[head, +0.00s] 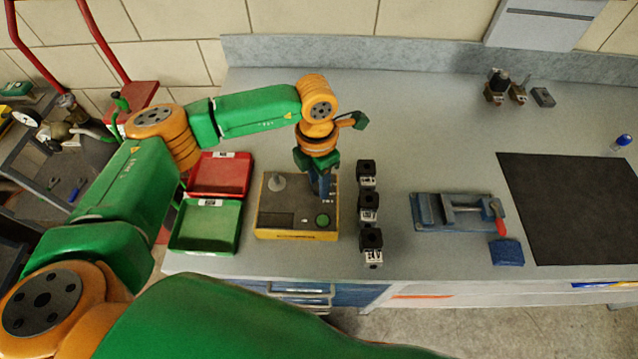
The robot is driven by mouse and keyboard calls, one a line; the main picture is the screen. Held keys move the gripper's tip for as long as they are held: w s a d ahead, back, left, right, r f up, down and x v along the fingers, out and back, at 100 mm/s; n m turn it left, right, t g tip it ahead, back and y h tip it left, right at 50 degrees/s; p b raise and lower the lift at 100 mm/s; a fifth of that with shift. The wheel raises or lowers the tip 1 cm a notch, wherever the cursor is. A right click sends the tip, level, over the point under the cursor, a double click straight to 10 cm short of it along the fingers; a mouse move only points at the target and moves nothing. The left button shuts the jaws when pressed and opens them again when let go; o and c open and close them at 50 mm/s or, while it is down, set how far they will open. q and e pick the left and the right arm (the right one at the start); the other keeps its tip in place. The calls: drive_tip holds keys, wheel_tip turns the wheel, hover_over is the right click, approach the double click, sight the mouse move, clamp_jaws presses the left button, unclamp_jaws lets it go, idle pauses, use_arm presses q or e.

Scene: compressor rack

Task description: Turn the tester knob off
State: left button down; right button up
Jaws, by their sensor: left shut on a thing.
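The tester (285,235) is a yellow box with a dark top on the bench, left of centre in the head view. A grey cone-shaped part (277,183) stands at its back left, and a round green part (323,220) sits at its front right. My left gripper (323,190) points down at the tester's back right corner and is shut on the tester knob there. The fingers cover the knob, so I cannot see which way it is turned. My right gripper is not in view.
A red tray (219,173) and a green tray (205,228) lie left of the tester. Several black blocks (368,206) stand in a column close to its right. Farther right are a blue vise (455,213) and a dark mat (575,205). The bench behind is mostly clear.

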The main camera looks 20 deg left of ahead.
sight(317, 185)
use_arm(q)
drive_tip(key=shift+n+b, duration=1.05)
drive_tip(key=shift+n, duration=1.15)
drive_tip(key=c, duration=0.5)
unclamp_jaws()
wheel_tip(317, 185, up, 6)
drive_tip(key=shift+w+a+r+b, duration=0.1)
drive_tip(key=shift+a+r+b, duration=0.1)
drive_tip(key=shift+b, duration=0.8)
drive_tip(key=shift+r, duration=0.35)
